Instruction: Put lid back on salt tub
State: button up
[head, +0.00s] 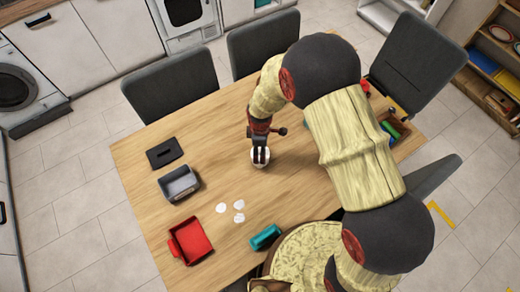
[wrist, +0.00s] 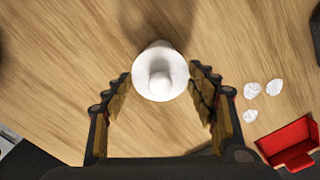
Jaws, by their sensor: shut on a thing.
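A round white piece with a raised knob, which looks like the salt tub's lid (wrist: 160,86), sits between the fingertips of my gripper (wrist: 162,76) in the wrist view. My gripper is shut on it by its sides. A little white surface shows past its far edge; I cannot tell whether this is the tub below or the lid's own side. In the head view my gripper (head: 260,150) points down over the middle of the table, with white (head: 260,161) showing around its dark fingers. How the lid and any tub under it meet is hidden.
Left on the table (head: 300,185) are a black slotted plate (head: 164,152), a grey open container (head: 180,184) and a red bin (head: 190,241). Chairs (head: 178,83) line the far side.

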jog(key=shift+f, duration=0.1)
dwell(0.8)
jog(key=o, duration=1)
jog(key=shift+o, duration=0.8)
jog(key=o, duration=0.3)
jog(key=shift+o, duration=0.2)
jog(key=shift+r+p, duration=2.1)
jog(key=shift+r, duration=1.4)
jog(key=shift+c, duration=0.4)
